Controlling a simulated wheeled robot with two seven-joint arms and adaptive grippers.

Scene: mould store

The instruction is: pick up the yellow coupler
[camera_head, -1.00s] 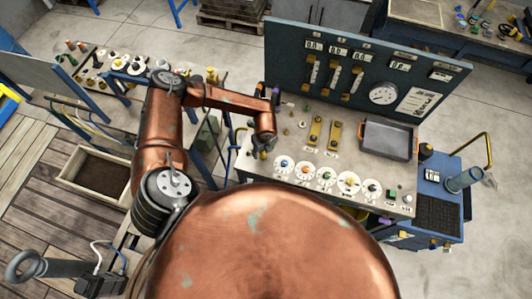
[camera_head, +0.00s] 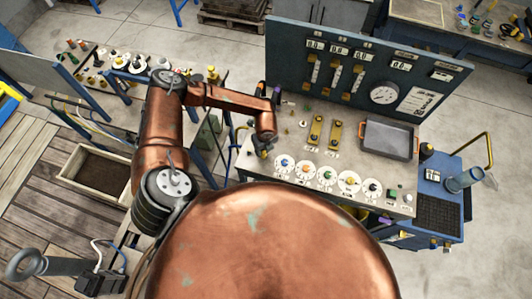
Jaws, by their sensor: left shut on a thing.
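My left gripper (camera_head: 264,150) hangs at the end of the copper-coloured arm, over the left edge of the grey bench top (camera_head: 383,174). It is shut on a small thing. The thing is mostly hidden by the fingers and too small to make out, so I cannot tell its colour. I cannot clearly pick out a yellow coupler elsewhere on the bench. My right gripper is not in view.
Several round white dials (camera_head: 304,173) line the front. A blue gauge panel (camera_head: 420,75) stands behind. A blue cart (camera_head: 437,185) is at the right. A second bench with parts stands at the far left.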

